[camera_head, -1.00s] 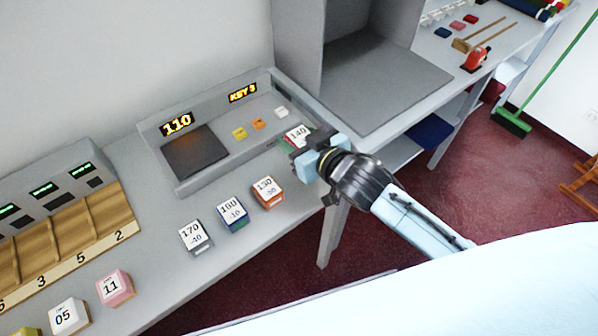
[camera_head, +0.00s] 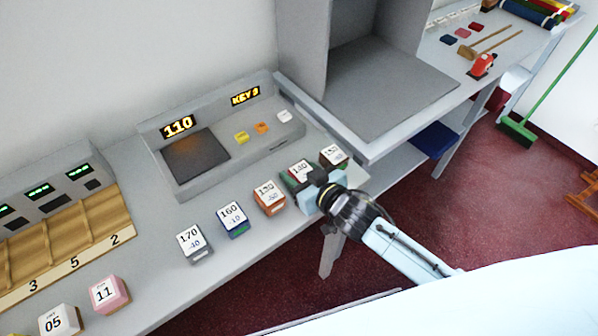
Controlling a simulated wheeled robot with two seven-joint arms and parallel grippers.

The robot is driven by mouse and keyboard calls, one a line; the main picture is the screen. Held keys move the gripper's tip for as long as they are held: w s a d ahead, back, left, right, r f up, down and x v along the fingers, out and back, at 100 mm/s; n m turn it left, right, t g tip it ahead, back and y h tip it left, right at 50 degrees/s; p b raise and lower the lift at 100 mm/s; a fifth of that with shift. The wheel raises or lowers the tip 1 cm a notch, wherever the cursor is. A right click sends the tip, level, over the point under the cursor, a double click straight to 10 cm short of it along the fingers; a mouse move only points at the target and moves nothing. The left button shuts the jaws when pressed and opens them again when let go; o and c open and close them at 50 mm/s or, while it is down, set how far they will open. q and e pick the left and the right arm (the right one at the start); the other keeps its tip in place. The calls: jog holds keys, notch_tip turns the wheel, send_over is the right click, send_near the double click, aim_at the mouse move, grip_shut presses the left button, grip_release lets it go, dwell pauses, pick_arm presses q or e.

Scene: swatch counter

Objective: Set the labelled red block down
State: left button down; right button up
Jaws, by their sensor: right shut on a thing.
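The labelled red block (camera_head: 300,171), with a white top label that seems to read 140, is at the right part of the row of labelled blocks along the counter's front edge. My right gripper (camera_head: 318,187) is shut on it from the front right and hides part of its sides. The block looks at or very near the counter top (camera_head: 150,228); I cannot tell whether it touches. My left gripper is not in view.
An orange-red block (camera_head: 268,197) sits close on the left, then blue (camera_head: 232,219) and grey (camera_head: 194,245) ones. A dark labelled block (camera_head: 333,157) is close on the right. The console (camera_head: 185,188) stands behind, displaying 110 and what looks like KEY 3.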

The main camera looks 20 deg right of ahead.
jog(key=shift+f, duration=0.15)
jog(key=o, duration=1)
jog(key=shift+s+r, duration=0.1)
jog(key=shift+r, duration=0.15)
jog(key=p+v, duration=0.1)
jog(key=v, duration=1)
jog(key=shift+s+d+r, duration=0.15)
jog(key=shift+s+r, duration=0.05)
jog(key=shift+s, duration=0.15)
